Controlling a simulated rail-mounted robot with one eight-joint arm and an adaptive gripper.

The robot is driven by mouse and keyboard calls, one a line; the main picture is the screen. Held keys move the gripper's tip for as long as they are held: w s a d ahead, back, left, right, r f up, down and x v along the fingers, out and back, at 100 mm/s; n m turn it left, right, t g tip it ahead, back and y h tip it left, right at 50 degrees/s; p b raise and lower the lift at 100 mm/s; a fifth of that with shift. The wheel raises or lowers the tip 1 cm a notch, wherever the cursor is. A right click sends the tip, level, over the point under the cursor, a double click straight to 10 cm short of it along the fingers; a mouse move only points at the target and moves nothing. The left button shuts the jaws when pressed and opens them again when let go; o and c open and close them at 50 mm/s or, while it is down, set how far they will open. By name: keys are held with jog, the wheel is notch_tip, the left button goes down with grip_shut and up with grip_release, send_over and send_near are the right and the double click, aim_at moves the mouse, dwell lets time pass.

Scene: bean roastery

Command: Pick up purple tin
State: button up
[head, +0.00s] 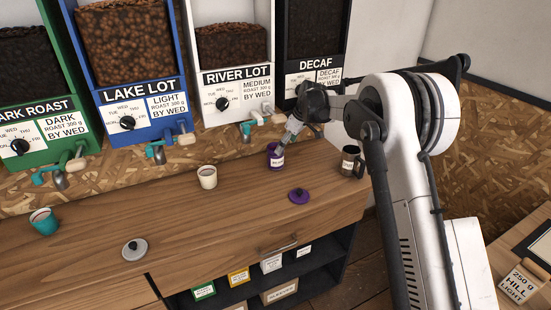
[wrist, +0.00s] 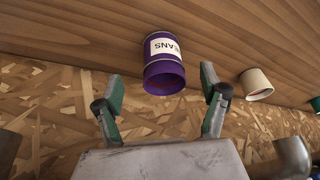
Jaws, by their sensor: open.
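The purple tin (head: 276,161) stands upright on the wooden counter, below the space between the River Lot and Decaf dispensers. It has a white label and its top is open. My gripper (head: 285,146) is open and empty, close to the tin's upper right side in the head view. In the wrist view the tin (wrist: 164,75), with its label upside down, sits between and just beyond the two spread fingers (wrist: 160,92). I cannot tell whether a finger touches it. A purple lid (head: 299,195) lies apart on the counter, nearer the front.
A cream cup (head: 207,177) stands left of the tin and a dark mug (head: 350,162) right of it. A teal cup (head: 44,221) and a grey lid (head: 134,249) are farther left. Dispenser spouts, such as River Lot's (head: 247,134), overhang the counter's back.

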aim_at(277, 160)
jog(key=x, duration=0.3)
jog(key=shift+w+a+f, duration=0.1)
jog(key=shift+w+a, duration=0.05)
jog(key=shift+w, duration=0.25)
jog(key=shift+s+p+x, duration=0.2)
jog(key=shift+p+x, duration=0.15)
jog(key=shift+x, duration=1.35)
jog(key=shift+s+p+x, duration=0.15)
jog(key=shift+p+x, duration=0.15)
jog(key=shift+x, duration=1.35)
jog(key=shift+a, duration=0.15)
jog(key=shift+c, duration=0.3)
jog(key=c, duration=1.2)
jog(key=shift+c, duration=0.2)
